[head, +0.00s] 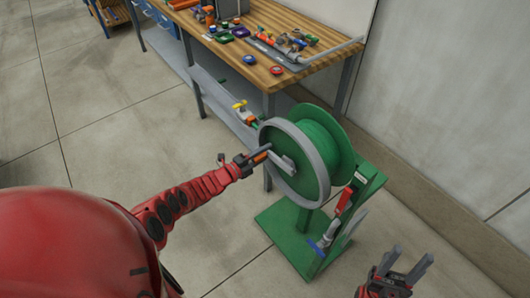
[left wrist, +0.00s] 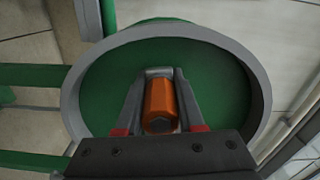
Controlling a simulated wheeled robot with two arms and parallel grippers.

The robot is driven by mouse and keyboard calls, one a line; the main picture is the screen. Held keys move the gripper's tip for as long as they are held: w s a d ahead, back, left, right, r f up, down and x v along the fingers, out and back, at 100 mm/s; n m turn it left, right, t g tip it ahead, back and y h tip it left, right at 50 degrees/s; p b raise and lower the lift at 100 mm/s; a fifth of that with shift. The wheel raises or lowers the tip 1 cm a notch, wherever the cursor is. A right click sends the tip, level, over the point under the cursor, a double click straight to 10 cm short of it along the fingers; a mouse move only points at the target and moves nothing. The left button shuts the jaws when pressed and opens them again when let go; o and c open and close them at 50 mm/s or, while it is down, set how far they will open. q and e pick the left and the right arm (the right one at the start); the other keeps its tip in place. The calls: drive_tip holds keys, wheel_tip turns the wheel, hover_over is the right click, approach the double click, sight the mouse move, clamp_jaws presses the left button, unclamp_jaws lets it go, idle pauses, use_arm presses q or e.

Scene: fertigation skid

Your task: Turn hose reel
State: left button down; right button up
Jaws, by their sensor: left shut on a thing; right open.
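The green hose reel (head: 325,145) with a grey rim stands on a green floor stand (head: 285,235) right of the middle in the head view. A grey crank arm (head: 284,163) on its near face carries an orange handle (head: 261,157). My left gripper (head: 256,160) is shut on this handle. In the left wrist view the orange handle (left wrist: 160,102) sits between the two fingers, with the reel's green face (left wrist: 215,85) behind it. My right gripper (head: 402,275) is open and empty at the lower right, apart from the stand.
A wooden workbench (head: 265,35) with pipe fittings and small coloured parts stands behind the reel. A red-handled valve (head: 343,200) and a blue-handled valve (head: 318,248) are on the stand's right side. A wall is at the right; the floor (head: 110,130) at left is clear.

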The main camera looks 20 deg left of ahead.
use_arm(q)
drive_tip(key=c, duration=0.5)
unclamp_jaws()
drive_tip(key=shift+c, duration=0.2)
drive_tip(key=v, duration=1.7)
drive_tip(key=shift+s, duration=0.2)
drive_tip(key=shift+a, duration=0.1)
